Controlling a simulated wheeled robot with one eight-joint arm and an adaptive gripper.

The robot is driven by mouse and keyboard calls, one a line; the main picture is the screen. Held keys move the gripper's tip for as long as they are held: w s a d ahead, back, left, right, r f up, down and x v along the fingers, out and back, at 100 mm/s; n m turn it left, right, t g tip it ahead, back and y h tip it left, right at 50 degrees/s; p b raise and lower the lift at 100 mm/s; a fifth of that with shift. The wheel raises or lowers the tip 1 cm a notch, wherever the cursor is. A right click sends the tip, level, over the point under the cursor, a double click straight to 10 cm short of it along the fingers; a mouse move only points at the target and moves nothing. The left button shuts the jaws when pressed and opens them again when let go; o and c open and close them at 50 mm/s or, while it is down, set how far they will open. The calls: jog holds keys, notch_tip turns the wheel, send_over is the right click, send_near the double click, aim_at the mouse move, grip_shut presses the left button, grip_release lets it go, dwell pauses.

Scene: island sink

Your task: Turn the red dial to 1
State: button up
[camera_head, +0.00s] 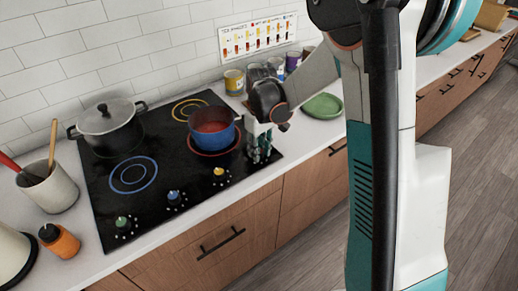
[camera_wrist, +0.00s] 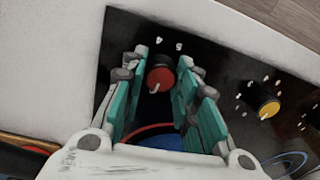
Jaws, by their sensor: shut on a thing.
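The red dial (camera_wrist: 161,77) sits on the black cooktop (camera_wrist: 227,62) in the wrist view, with its pale pointer facing down and slightly left in the picture. My gripper (camera_wrist: 164,58) has its teal-padded fingers on either side of the dial and is shut on it. In the head view my gripper (camera_head: 262,142) is low at the cooktop's right front corner and hides the red dial.
A blue pot (camera_head: 224,137) on the red-ringed burner stands close left of my gripper. Yellow (camera_head: 218,172), blue (camera_head: 174,196) and green (camera_head: 122,222) dials line the front. A lidded black pot (camera_head: 105,124) stands at the back left; a green plate (camera_head: 322,106) lies right.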

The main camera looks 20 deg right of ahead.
aim_at(261, 151)
jog(key=m, duration=0.6)
dwell(0.6)
jog(key=o, duration=1.1)
jog(key=r, duration=1.2)
jog(key=shift+s+d, duration=0.1)
jog(key=shift+d, duration=0.15)
